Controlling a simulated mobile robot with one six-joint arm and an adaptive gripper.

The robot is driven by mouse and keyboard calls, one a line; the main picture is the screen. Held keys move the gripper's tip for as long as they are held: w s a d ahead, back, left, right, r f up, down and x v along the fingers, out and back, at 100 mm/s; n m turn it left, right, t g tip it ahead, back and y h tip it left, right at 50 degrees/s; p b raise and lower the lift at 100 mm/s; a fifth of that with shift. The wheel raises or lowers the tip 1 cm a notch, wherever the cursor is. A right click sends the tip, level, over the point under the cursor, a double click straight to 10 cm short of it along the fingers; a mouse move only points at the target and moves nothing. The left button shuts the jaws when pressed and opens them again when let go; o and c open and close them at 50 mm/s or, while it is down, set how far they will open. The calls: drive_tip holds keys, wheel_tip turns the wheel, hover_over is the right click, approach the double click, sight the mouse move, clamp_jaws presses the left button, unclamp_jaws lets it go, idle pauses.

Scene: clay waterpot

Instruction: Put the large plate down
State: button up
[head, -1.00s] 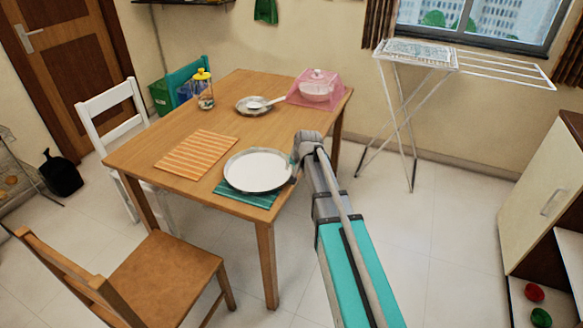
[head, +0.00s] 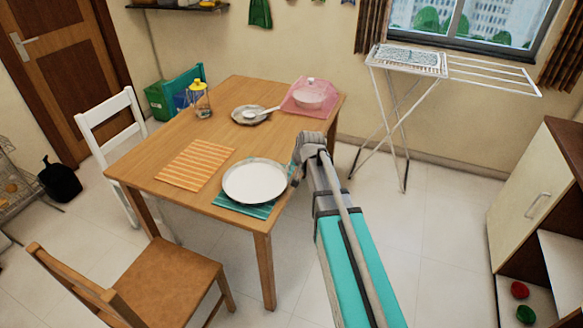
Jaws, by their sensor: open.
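The large plate (head: 254,181) is round and white with a metallic rim. It is over the green placemat (head: 243,208) at the near right part of the wooden table (head: 158,165), and it looks flat and level. My gripper (head: 296,175) is at the plate's right edge, at the end of my arm. The gripper is open, though its fingers are small and partly hidden behind my wrist. I cannot tell whether they still touch the rim.
An orange striped placemat (head: 195,165) lies left of the plate. A white chair (head: 107,105), a brown chair (head: 165,275) and a drying rack (head: 405,60) surround the table.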

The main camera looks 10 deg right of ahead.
drive_tip(key=shift+s+d+r+p, duration=0.1)
drive_tip(key=shift+s+r+p, duration=0.3)
drive_tip(key=shift+r, duration=0.25)
drive_tip(key=s+a+f+n+g, duration=0.1)
drive_tip(key=s+a+n+g, duration=0.1)
drive_tip(key=s, duration=0.9)
drive_tip(key=s+a+f+n+g+h, duration=0.1)
drive_tip(key=s+a+n+g, duration=0.1)
drive_tip(key=s, duration=0.9)
drive_tip(key=shift+g+h, duration=0.3)
drive_tip(key=shift+g, duration=0.4)
wheel_tip(320, 180, up, 4)
drive_tip(key=p, duration=0.4)
drive_tip(key=shift+w, duration=0.1)
